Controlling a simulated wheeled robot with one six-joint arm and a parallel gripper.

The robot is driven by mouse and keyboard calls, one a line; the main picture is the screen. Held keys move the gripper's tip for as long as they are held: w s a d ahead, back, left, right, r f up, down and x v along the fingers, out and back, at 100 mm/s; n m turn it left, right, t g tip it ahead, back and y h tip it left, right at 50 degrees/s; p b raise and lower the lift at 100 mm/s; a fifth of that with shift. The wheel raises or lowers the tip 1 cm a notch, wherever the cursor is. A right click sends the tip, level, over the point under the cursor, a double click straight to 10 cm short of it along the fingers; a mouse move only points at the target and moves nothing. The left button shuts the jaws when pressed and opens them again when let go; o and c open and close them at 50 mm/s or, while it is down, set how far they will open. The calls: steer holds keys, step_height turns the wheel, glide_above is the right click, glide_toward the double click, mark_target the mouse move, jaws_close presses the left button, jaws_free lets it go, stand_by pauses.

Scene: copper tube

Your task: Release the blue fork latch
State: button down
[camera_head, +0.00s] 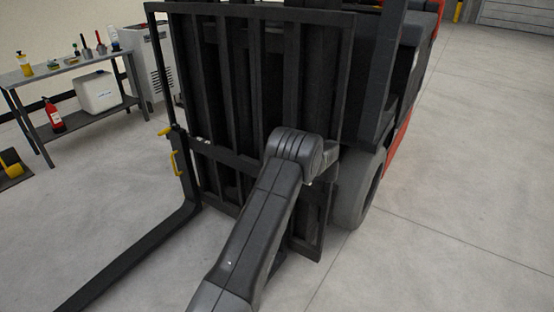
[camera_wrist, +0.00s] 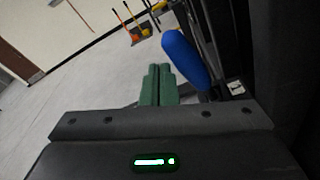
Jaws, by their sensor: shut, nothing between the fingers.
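The blue fork latch (camera_wrist: 186,60) shows in the wrist view as a rounded, elongated blue handle, tilted, beside the dark forklift frame. My gripper (camera_wrist: 157,70) shows there as two green fingers, shut together and empty. The fingertips are just left of the latch; I cannot tell whether they touch it. In the head view my arm reaches toward the lower right of the black fork carriage (camera_head: 225,105). There the arm hides my gripper and the blue latch is not visible.
One black fork (camera_head: 130,255) extends along the floor at the left, with a yellow latch (camera_head: 175,163) above its heel. The forklift's wheel (camera_head: 357,190) is right of my arm. A workbench (camera_head: 65,68) stands at the back left. Open floor lies at the right.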

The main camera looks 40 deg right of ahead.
steer(key=s+d, duration=0.1)
steer(key=s, duration=0.8)
steer(key=shift+s+d+f+p, duration=0.2)
steer(key=shift+d+f+p, duration=0.1)
steer(key=shift+d, duration=0.05)
